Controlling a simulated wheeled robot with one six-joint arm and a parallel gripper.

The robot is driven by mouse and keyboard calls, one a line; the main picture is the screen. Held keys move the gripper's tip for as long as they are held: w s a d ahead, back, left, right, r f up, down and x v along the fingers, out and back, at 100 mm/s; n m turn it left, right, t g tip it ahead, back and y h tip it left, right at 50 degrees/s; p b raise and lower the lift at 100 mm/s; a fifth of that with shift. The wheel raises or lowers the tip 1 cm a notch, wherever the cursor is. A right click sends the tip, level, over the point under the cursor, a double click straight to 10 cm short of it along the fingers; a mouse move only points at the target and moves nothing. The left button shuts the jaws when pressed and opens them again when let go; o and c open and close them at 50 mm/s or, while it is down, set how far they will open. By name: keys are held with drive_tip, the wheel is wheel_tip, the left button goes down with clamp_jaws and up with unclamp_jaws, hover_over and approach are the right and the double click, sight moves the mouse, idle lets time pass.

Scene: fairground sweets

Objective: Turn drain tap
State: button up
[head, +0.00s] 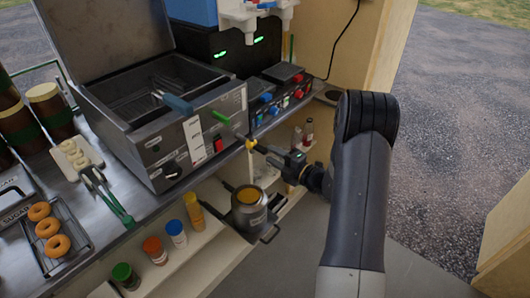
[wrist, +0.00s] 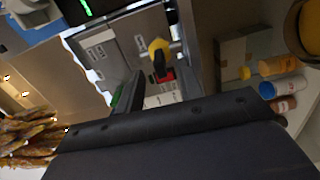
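The fryer (head: 160,150) is a steel box on the counter in the head view. A yellow tap part (head: 250,144), which looks like the drain tap, sticks out at its lower right front corner. In the wrist view the yellow part (wrist: 158,46) shows beyond the fingers, with a dark piece below it. My gripper (head: 268,152) is close to the tap, just right of it in the head view. Its dark fingers (wrist: 160,88) look apart, with nothing seen between them. Contact with the tap cannot be made out.
A metal pot (head: 249,215) holding yellow liquid stands below the tap. Bottles (head: 175,233) line the low shelf at left. A control box (head: 280,92) stands right of the fryer. Donuts on a rack (head: 52,262) and green-handled tongs (head: 112,200) lie on the counter. Open floor lies right.

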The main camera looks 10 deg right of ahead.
sight(267, 152)
drive_tip(key=v, duration=0.6)
drive_tip(key=x, duration=1)
drive_tip(key=shift+w+a+p, duration=0.25)
drive_tip(key=shift+w+p, duration=0.05)
drive_tip(key=shift+p, duration=0.1)
drive_tip(key=shift+s+d, duration=0.1)
